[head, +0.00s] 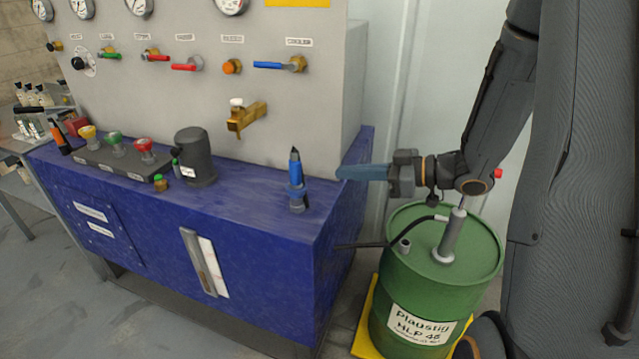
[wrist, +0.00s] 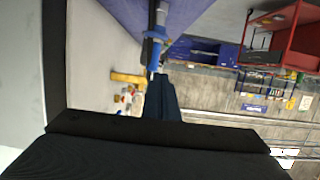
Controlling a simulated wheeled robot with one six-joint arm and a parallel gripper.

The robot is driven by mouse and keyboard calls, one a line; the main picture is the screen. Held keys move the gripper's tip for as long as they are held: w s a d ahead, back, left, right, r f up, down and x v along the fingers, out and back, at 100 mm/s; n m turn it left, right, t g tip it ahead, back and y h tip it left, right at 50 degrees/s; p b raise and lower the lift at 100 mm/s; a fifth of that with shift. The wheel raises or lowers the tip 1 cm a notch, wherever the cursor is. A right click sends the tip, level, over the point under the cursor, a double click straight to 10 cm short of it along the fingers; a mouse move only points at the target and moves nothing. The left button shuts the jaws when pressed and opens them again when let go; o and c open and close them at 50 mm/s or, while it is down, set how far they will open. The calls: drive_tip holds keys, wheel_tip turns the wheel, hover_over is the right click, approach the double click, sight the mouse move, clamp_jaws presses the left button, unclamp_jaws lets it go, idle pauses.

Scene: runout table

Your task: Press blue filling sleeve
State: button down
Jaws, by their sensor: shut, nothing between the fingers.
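The blue filling sleeve (head: 296,190) sits around a dark upright post with a pointed black top, standing on the blue bench top near its right front corner. My gripper (head: 340,173) is shut and empty. Its blue fingers point left, level with the upper part of the post, with a clear gap to the sleeve. In the wrist view the sleeve (wrist: 157,38) appears just beyond the closed fingertips (wrist: 160,78). That view is tilted, and the gap there is hard to judge.
A green drum (head: 393,290) with a pump and hose stands right of the bench (head: 260,255), under my arm. A brass tap (head: 243,117) juts from the grey panel behind the sleeve. A dark grey cylinder (head: 195,158) and coloured push buttons (head: 116,143) stand further left.

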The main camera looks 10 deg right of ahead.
drive_tip(key=p, duration=0.3)
hover_over(301, 193)
drive_tip(key=s+d, duration=0.1)
drive_tip(key=d, duration=0.1)
wheel_tip(301, 193, down, 2)
drive_tip(key=shift+s+d+f, duration=0.1)
drive_tip(key=shift+d+f, duration=0.05)
drive_tip(key=shift+f, duration=0.95)
drive_tip(key=shift+s+d+f, duration=0.1)
drive_tip(key=shift+f, duration=1)
wheel_tip(301, 193, down, 2)
drive_tip(key=shift+f+b, duration=0.1)
drive_tip(key=shift+b, duration=0.2)
drive_tip(key=shift+s, duration=0.1)
